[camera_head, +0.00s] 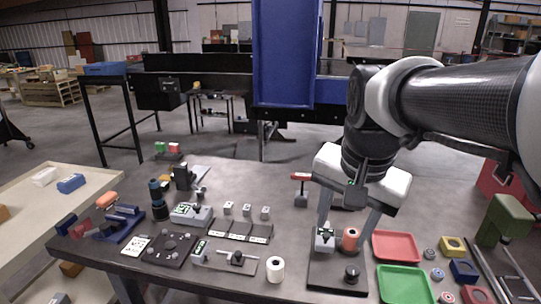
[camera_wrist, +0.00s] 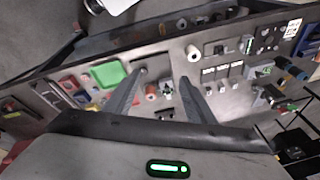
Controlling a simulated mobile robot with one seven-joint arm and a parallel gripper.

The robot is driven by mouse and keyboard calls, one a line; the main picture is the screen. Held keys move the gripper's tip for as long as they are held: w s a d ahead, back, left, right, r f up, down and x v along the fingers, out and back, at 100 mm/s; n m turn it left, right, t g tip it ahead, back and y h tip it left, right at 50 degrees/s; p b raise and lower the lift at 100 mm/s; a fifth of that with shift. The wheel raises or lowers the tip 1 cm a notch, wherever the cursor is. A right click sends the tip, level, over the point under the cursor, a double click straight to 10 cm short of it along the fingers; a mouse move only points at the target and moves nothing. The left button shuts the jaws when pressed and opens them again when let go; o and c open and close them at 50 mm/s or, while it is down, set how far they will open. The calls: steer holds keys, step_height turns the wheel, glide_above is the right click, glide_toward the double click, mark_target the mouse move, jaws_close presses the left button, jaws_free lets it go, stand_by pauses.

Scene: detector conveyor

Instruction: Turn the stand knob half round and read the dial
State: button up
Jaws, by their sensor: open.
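The stand is a dark base plate (camera_head: 322,273) near the front edge of the table. It carries a black knob (camera_head: 352,273) at its front right, a small grey block with a green-lit face that looks like the dial (camera_head: 325,238), and an orange-red cylinder (camera_head: 350,238). The dial's reading is too small to make out. My gripper (camera_head: 346,229) is open and points down over the back of the stand, behind the knob. In the wrist view its two fingers (camera_wrist: 161,77) are wide apart, with the orange-red cylinder (camera_wrist: 151,91) between them. I see nothing held.
A red tray (camera_head: 396,247) and a green tray (camera_head: 404,284) lie right of the stand. A white roll (camera_head: 275,268) stands to its left. Several small devices and blocks crowd the table's left part. A tall blue panel (camera_head: 285,55) rises behind the table.

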steer(key=w+d+f+m+g+b, duration=0.2)
steer(key=w+d+f+m, duration=0.5)
steer(key=w, duration=0.3)
steer(key=m+g+b, duration=0.1)
steer(key=m+b, duration=0.1)
steer(key=m, duration=0.5)
glide_above(353, 270)
step_height(353, 270, down, 4)
step_height(353, 270, down, 18)
steer(key=shift+r, duration=0.15)
steer(key=c, duration=1)
steer(key=shift+c, duration=0.2)
